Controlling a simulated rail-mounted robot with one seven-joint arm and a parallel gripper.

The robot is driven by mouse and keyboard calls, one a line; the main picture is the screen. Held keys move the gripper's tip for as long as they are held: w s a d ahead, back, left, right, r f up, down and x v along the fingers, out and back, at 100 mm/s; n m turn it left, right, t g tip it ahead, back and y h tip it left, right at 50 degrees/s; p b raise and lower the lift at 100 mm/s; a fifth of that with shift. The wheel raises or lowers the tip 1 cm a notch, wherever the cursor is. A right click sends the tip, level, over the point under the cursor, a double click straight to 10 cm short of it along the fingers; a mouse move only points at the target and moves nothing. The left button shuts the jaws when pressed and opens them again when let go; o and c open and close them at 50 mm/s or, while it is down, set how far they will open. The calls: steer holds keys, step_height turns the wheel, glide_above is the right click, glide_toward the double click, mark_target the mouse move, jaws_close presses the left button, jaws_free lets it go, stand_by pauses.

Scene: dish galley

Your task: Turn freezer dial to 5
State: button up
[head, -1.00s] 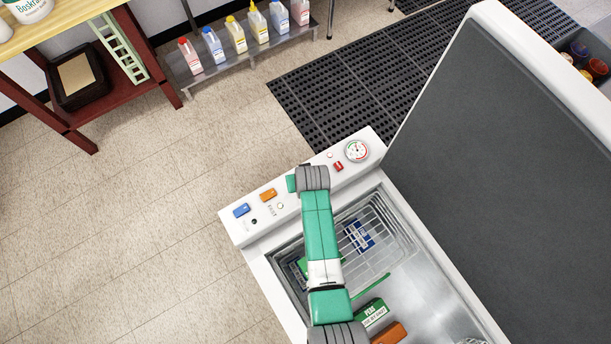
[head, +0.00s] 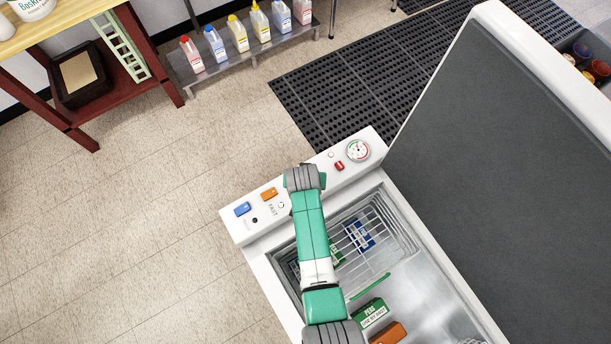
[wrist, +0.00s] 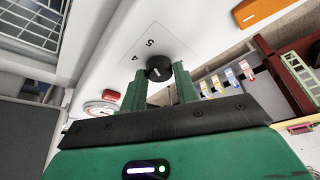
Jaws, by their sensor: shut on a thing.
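The freezer dial (wrist: 160,68) is a black round knob with a white mark, on the white control panel (head: 237,225). In the wrist view it sits between the two green fingertips of my gripper (wrist: 160,74), which is shut on it. The printed numbers 4 and 5 show on the panel just beyond the dial. The other numbers are hidden, and I cannot tell exactly which number the white mark points to. In the head view my wrist covers the dial.
The panel also bears a blue switch (head: 242,209), an orange switch (head: 269,194), a red switch (head: 339,166) and a round gauge (head: 358,150). The freezer lid (head: 490,170) stands open at right. A wire basket (head: 385,222) and boxes are inside.

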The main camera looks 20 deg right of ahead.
steer(key=o, duration=1)
steer(key=shift+f, duration=0.1)
steer(key=p+v, duration=0.1)
steer(key=v, duration=0.7)
